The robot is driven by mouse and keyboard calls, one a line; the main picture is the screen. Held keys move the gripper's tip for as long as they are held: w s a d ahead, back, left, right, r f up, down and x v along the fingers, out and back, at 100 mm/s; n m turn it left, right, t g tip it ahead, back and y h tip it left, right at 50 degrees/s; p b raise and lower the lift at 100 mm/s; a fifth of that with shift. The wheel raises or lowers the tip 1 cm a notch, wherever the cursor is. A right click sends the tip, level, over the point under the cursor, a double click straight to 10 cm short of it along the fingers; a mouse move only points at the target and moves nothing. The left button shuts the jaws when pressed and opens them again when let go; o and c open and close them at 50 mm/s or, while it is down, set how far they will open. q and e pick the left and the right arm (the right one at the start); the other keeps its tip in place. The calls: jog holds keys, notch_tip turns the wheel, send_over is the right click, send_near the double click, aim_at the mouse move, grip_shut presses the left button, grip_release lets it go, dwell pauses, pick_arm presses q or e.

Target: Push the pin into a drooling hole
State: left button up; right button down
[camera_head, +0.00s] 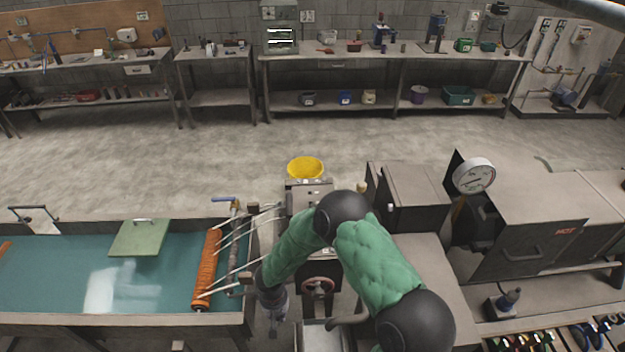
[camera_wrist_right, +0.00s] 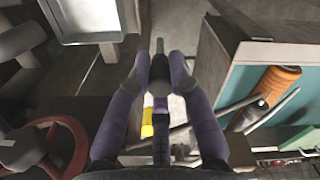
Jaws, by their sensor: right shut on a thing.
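My right gripper (camera_head: 272,312) reaches down between the tank and the machine in the head view. In the right wrist view, its purple fingers (camera_wrist_right: 161,78) are closed around a dark pin (camera_wrist_right: 158,68), whose narrow tip sticks out beyond them. Pale strands (camera_head: 236,232) run from the machine's front, partly behind my green arm, to an orange mesh tube (camera_head: 208,268) in the tank. The tube also shows in the right wrist view (camera_wrist_right: 276,84). The pin's tip is apart from the strands. The holes themselves are hidden or too small to make out. My left gripper is not in view.
A teal water tank (camera_head: 60,319) with a green plate (camera_head: 139,238) stands at left. A red handwheel (camera_head: 318,285) and metal tray (camera_head: 322,338) are close to the gripper. A yellow bucket (camera_head: 305,168) stands behind; a hot-marked machine (camera_head: 545,235) with a gauge (camera_head: 474,176) is at right.

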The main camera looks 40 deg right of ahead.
notch_tip(320, 180, up, 6)
jog(key=p, duration=0.5)
jog(key=shift+f+b, duration=0.2)
jog(key=shift+b, duration=0.15)
